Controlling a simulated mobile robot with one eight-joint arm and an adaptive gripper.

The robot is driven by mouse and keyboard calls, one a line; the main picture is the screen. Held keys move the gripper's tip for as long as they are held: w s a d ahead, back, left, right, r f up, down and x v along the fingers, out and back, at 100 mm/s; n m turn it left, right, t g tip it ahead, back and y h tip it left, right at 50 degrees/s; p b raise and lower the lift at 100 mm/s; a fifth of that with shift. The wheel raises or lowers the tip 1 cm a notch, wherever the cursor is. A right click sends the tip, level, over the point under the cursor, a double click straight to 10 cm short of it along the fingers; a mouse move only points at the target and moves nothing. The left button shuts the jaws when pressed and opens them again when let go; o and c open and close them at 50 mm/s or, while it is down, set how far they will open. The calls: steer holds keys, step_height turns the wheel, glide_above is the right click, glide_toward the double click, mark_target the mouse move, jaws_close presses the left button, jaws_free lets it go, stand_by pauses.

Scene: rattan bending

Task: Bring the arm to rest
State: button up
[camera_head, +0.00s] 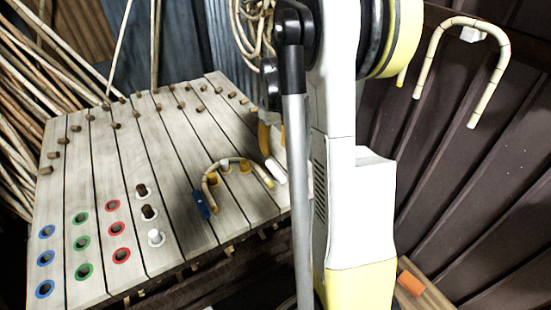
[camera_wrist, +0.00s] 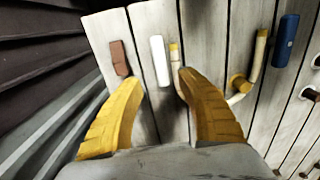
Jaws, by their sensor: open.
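My gripper (camera_wrist: 157,82) shows two yellow fingers, spread apart with nothing between them, above the edge of the plank table. In the head view my arm hides most of it. A bent rattan piece (camera_wrist: 260,52) lies on the table in a U shape around yellow pegs; it is an arch in the head view (camera_head: 210,176). One yellow-tipped end shows just beyond my right finger in the wrist view; I cannot tell their height gap. A white block (camera_wrist: 160,60) lies ahead between the fingers, and a brown block (camera_wrist: 120,57) is left of it.
A blue block (camera_head: 201,205) sits at the arch's left end. The plank table (camera_head: 180,140) has wooden pegs at the back and blue, green and red ringed holes at front left. Another rattan arch (camera_head: 437,45) hangs on the dark wall. Rattan poles (camera_head: 30,120) lean at left.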

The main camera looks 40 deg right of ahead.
steer(key=shift+r, duration=0.65)
